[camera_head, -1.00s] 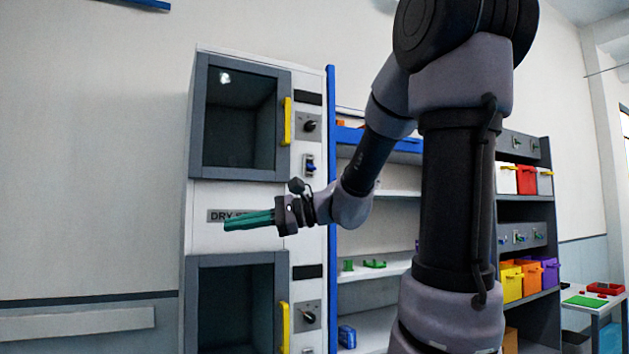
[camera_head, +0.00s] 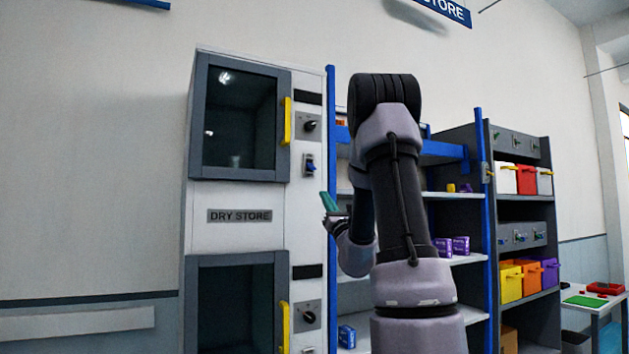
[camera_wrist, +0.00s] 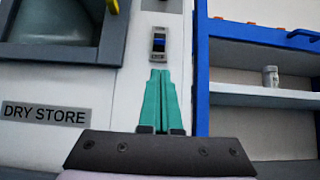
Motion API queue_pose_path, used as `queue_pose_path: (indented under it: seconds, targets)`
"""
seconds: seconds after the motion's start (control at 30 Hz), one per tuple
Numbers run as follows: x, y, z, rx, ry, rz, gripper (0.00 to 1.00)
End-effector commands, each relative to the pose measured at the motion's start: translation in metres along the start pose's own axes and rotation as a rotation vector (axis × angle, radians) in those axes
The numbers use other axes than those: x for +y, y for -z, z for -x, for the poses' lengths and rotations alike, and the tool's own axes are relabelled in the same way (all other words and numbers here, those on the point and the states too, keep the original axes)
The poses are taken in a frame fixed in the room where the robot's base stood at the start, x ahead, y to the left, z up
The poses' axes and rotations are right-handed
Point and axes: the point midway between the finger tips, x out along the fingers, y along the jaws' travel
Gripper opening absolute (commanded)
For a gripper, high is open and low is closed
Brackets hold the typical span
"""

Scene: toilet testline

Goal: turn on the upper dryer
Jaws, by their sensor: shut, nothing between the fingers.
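The upper dryer (camera_head: 198,120) is a white cabinet with a grey-framed glass door, a yellow handle (camera_head: 285,121) and a black knob (camera_head: 310,125) on its right panel. Its door is shut. Below the knob is a small rocker switch (camera_head: 309,165) with a blue part; it also shows in the wrist view (camera_wrist: 158,44). My gripper (camera_head: 327,198) is shut and empty, its green fingers pointing up, to the right of and below the switch. In the wrist view, the fingertips (camera_wrist: 162,73) appear just below the switch; whether they touch the panel cannot be told.
The lower dryer (camera_head: 190,300) has its own handle and knob below the DRY STORE sign (camera_head: 240,216). A blue post (camera_head: 331,110) and open shelves (camera_head: 465,258) stand just right of the cabinet, close to my arm. The wall at left is clear.

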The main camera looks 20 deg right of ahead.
Motion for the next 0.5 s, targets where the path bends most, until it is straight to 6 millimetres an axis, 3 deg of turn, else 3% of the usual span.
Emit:
queue_pose_path:
  seconds: [0.27,0.5]
  targets:
    - [0.001,0.0,-0.015,-0.001,-0.005,0.001,0.0]
    - [0.002,-0.001,-0.059,-0.002,-0.004,0.001,0.0]
